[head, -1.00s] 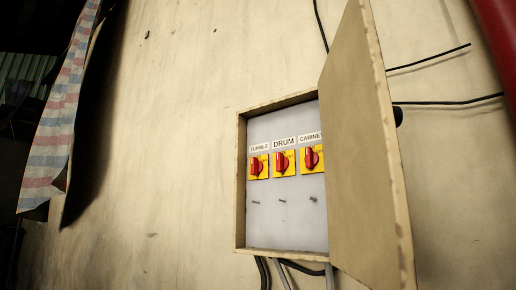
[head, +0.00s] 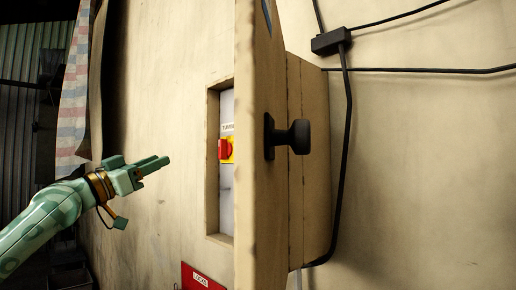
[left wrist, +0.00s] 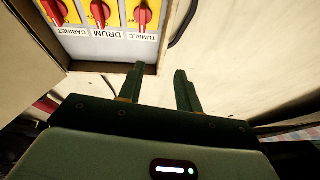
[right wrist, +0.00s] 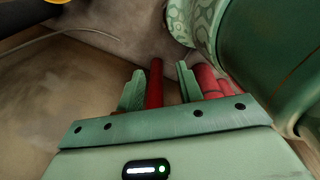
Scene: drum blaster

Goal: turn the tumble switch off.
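The tumble switch (head: 225,149), a red knob on a yellow plate, shows through a narrow gap in the wall box in the head view. In the left wrist view the tumble switch (left wrist: 143,15) is upside down at the top, beside the drum switch (left wrist: 100,13) and cabinet switch (left wrist: 53,11). My left gripper (head: 152,166) is open and empty, left of the box and apart from the switch. In the left wrist view the left gripper (left wrist: 158,70) points toward the tumble label. My right gripper (right wrist: 160,70) is open, seen only in its own wrist view.
The open box door (head: 262,200) with a black knob (head: 290,137) hides most of the box in the head view. Cables run along the wall at right. A red sign (head: 205,278) sits below. Red pipes (right wrist: 209,82) show behind the right gripper. The wall left of the box is clear.

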